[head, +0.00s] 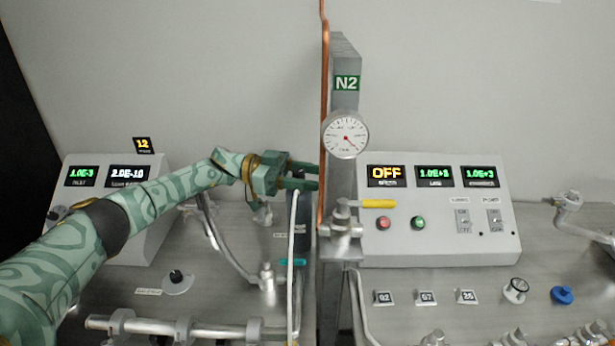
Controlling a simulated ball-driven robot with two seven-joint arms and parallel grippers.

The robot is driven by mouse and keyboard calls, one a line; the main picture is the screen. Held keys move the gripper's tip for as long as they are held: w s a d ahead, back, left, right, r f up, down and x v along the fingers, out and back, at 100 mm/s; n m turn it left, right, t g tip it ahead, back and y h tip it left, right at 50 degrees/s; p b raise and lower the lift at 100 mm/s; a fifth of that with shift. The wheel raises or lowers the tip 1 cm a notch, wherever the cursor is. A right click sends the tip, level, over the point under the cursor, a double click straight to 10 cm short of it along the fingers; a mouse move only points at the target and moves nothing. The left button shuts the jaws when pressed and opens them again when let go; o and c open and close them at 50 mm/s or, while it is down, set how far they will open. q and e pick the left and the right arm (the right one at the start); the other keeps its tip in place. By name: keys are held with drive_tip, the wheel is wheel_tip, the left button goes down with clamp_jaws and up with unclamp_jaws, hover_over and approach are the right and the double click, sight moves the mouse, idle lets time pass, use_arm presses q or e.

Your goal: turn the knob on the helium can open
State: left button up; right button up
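My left gripper (315,176) reaches in from the left at mid-height, its green fingers pointing right, close to the copper pipe. The fingers stand apart, with a gap between them; I see nothing clearly held. I cannot clearly make out a helium can or its knob. A dark upright body (300,222) shows partly below the fingers, behind a white hose (292,245); I cannot tell whether it is the can. A small teal handle (293,262) sits lower beside the hose. My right gripper is not in view.
A copper pipe (324,100) runs down beside the grey N2 column (345,58) with its round gauge (345,135). A yellow-handled valve (378,204) sits before the right control box (440,245). Metal pipework (180,328) lines the bench front.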

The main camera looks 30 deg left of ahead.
use_arm(q)
drive_tip(key=b+v, duration=0.1)
drive_tip(key=v, duration=0.6)
drive_tip(key=shift+a, duration=0.25)
idle(0.3)
